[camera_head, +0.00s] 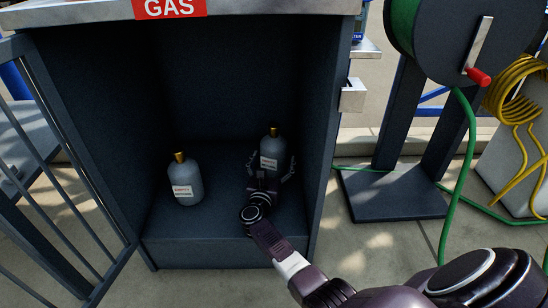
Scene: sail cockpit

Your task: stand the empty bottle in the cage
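The cage is a dark grey cabinet (222,254) with a red GAS sign on top; its barred door (62,150) stands open at the left. A grey bottle (189,173) with a brass top and a label that seems to read EMPTY stands upright inside, on the left. A second similar labelled bottle (273,146) is upright inside on the right; its base is hidden behind my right gripper (271,172). That gripper's fingers are spread, one on each side of this bottle, and look slightly apart from it. My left gripper is out of view.
The cage's right wall (323,130) is close to my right arm. A hose reel (455,45) with a green hose stands to the right on a dark base (392,193). A yellow coiled hose (515,90) hangs at the far right. Floor between the bottles is clear.

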